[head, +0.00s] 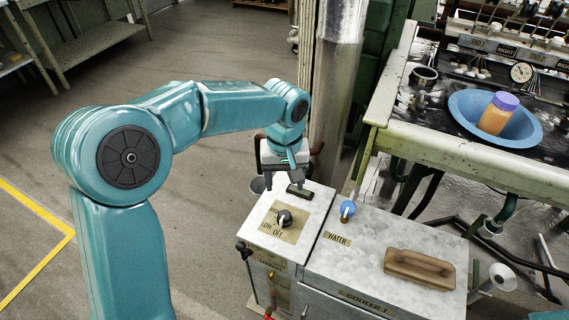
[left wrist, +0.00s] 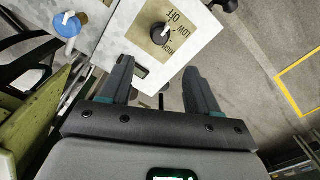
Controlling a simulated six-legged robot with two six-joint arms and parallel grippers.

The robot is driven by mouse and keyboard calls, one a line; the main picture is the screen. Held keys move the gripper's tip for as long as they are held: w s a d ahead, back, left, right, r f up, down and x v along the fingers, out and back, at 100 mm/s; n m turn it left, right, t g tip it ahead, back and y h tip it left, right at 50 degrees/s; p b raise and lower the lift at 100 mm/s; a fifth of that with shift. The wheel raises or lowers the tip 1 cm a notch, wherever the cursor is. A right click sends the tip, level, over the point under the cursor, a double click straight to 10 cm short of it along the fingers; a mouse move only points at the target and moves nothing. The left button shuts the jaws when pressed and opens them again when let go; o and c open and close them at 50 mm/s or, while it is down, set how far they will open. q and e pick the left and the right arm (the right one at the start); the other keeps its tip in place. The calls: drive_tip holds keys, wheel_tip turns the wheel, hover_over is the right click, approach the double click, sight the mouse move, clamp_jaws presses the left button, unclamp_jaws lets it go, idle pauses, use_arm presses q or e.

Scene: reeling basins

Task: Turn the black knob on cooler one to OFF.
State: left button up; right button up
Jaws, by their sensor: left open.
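The black knob (head: 284,219) sits on a tan label plate with OFF and LOW markings, on the pale metal top of cooler one (head: 318,205). In the left wrist view the knob (left wrist: 159,33) is ahead of the fingers, with a white pointer line on it. My left gripper (left wrist: 163,80) is open and empty, with its fingers apart and the knob beyond them. In the head view the left gripper (head: 285,187) is over the back edge of the cooler top, behind the knob and not touching it. My right gripper is not in view.
A blue knob (head: 347,209) marked WATER and a brown wooden handle (head: 419,268) are on the cooler top to the right. A metal post (head: 335,90) stands behind. Open floor lies left.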

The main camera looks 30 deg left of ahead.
use_arm(q)
drive_tip(key=shift+r, duration=1.8)
